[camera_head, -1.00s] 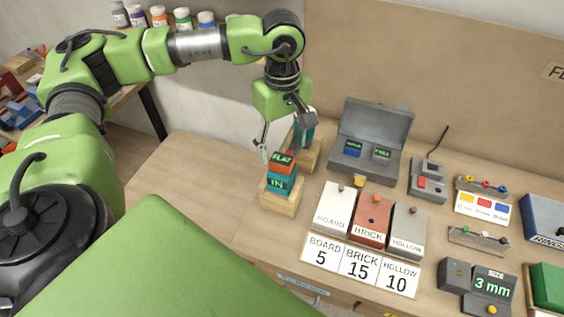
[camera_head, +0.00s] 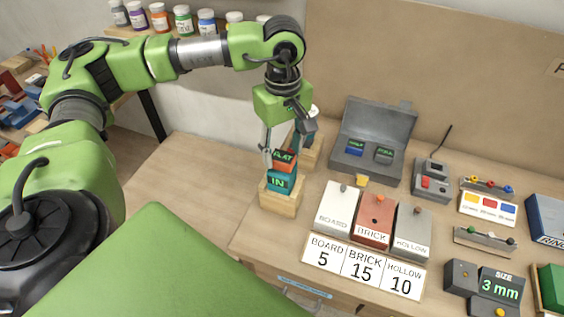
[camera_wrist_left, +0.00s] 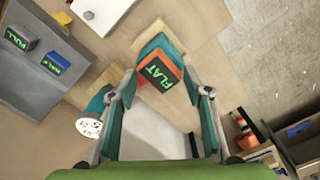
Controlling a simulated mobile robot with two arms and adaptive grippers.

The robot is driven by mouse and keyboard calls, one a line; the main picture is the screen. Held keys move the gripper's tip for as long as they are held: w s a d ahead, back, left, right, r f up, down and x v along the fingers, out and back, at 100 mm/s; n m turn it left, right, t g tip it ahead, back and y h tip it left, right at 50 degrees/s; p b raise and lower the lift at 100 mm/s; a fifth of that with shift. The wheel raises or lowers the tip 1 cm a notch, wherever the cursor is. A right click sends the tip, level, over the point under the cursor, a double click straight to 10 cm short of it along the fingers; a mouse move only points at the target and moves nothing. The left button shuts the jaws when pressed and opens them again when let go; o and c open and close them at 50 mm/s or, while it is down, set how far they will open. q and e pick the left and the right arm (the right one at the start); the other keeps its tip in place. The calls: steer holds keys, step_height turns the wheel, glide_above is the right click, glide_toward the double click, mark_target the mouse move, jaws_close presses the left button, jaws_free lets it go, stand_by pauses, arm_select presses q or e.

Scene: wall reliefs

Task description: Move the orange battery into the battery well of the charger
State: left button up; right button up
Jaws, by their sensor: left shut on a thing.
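The orange battery (camera_head: 286,161), marked FLAT on its dark top face, sits at the top of a teal holder (camera_head: 281,182) marked IN. My left gripper (camera_head: 284,153) points down from above and is shut on the battery. In the left wrist view the battery (camera_wrist_left: 160,74) is between the two fingertips (camera_wrist_left: 167,91). A grey device with a red part and a cord (camera_head: 431,183) stands at the right; it looks like the charger. I cannot make out its well. My right gripper is not in view.
The teal holder stands on a wooden block (camera_head: 279,203). A second wooden block (camera_head: 312,153) with a teal object stands close behind. An open grey case (camera_head: 366,165) holds batteries marked HALF and FULL. White, red and grey blocks stand in front; the table's left part is clear.

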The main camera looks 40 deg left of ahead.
mark_target(283, 156)
arm_select(q)
steer(key=shift+r, duration=0.35)
steer(key=shift+r+p, duration=0.85)
steer(key=shift+r, duration=0.8)
stand_by(0.4)
step_height(283, 156, up, 4)
steer(key=shift+r+p, duration=0.1)
steer(key=shift+p, duration=0.8)
stand_by(1.0)
